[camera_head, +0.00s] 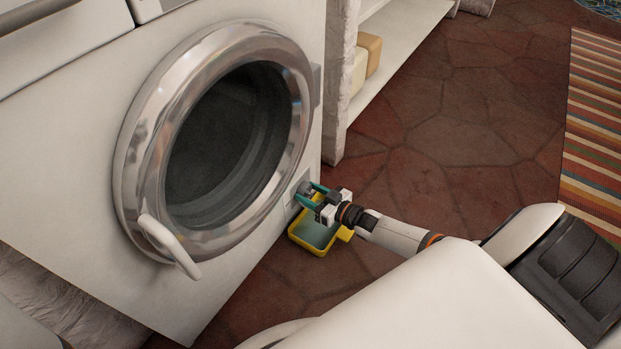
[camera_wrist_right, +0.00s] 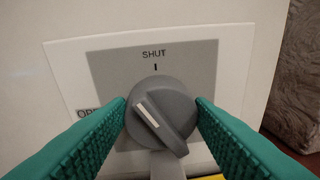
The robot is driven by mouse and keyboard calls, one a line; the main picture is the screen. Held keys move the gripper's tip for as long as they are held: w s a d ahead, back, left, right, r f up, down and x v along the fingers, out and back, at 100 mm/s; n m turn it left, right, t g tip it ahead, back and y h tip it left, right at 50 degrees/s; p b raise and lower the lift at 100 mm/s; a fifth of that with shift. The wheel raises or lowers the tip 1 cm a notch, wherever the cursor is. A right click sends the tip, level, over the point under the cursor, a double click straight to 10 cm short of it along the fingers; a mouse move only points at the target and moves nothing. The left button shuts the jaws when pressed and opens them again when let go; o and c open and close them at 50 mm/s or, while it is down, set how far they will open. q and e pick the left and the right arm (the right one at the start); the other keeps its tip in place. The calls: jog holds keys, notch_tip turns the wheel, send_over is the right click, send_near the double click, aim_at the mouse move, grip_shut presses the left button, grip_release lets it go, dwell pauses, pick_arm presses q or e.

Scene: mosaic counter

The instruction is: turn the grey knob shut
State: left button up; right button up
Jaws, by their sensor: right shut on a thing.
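The grey knob (camera_wrist_right: 162,112) sits on a grey panel (camera_wrist_right: 190,62) on the front of the white machine. Its white line points up and to the left, between the SHUT mark (camera_wrist_right: 154,55) above and the partly hidden OPEN label (camera_wrist_right: 87,113) at left. My right gripper (camera_head: 310,196) is at the low right of the machine front. Its green fingers are shut on the knob, one on each side, in the right wrist view. A yellow tray (camera_head: 297,238) stands on the floor under the gripper. My left gripper is not in view.
The round machine door (camera_head: 140,125) with its white handle (camera_head: 170,246) is left of the gripper. A rough pale post (camera_head: 340,90) and a low shelf (camera_head: 400,40) stand to the right. The tiled floor (camera_head: 450,150) is open, with a striped rug (camera_head: 595,130) at far right.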

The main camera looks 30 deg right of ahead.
jog(key=shift+d+m, duration=0.1)
jog(key=shift+m, duration=1)
jog(key=shift+m+g+y, duration=0.3)
jog(key=shift+m+y, duration=0.2)
jog(key=shift+m, duration=0.8)
jog(key=o, duration=1)
jog(key=shift+c, duration=0.2)
